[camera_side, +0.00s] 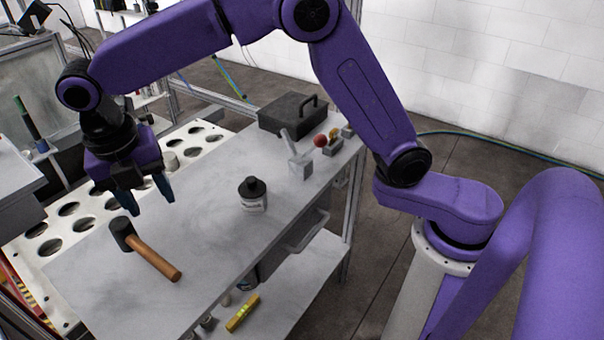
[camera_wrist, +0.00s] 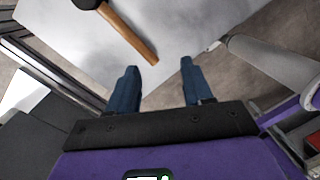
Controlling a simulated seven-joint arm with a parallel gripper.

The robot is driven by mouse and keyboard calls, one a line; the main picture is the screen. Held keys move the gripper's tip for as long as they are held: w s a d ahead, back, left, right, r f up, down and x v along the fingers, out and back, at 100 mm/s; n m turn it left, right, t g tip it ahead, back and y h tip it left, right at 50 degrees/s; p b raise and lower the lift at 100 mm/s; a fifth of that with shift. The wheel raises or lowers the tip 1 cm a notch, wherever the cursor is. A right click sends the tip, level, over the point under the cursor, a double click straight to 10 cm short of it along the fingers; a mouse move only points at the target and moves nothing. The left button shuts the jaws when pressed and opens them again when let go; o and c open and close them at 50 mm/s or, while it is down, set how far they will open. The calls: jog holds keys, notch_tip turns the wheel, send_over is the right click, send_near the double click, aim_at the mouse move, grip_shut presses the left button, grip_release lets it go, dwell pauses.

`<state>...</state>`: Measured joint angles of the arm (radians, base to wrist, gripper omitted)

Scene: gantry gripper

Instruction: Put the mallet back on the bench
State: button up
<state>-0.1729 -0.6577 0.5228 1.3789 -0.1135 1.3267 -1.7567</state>
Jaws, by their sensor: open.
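The mallet (camera_side: 151,254) has a black head and a wooden handle. It lies on the grey bench top (camera_side: 205,245) near the left front edge. In the wrist view the mallet (camera_wrist: 128,35) shows at the top, beyond the fingertips, with part of its head cut off by the frame. My gripper (camera_side: 152,198) is open and empty above the bench, close to the mallet's head and apart from it. Its two blue fingers (camera_wrist: 158,75) show apart in the wrist view with nothing between them.
A dark bottle (camera_side: 253,195) stands mid-bench. A white rack with round holes (camera_side: 48,247) runs along the left. A yellow level (camera_side: 242,312) lies on the lower shelf.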

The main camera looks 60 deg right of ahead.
jog(key=s+d+f+m+y, duration=0.2)
jog(key=s+d+m, duration=1.5)
jog(key=s+d, duration=0.9)
jog(key=shift+s+f, duration=0.25)
jog(key=shift+f, duration=0.25)
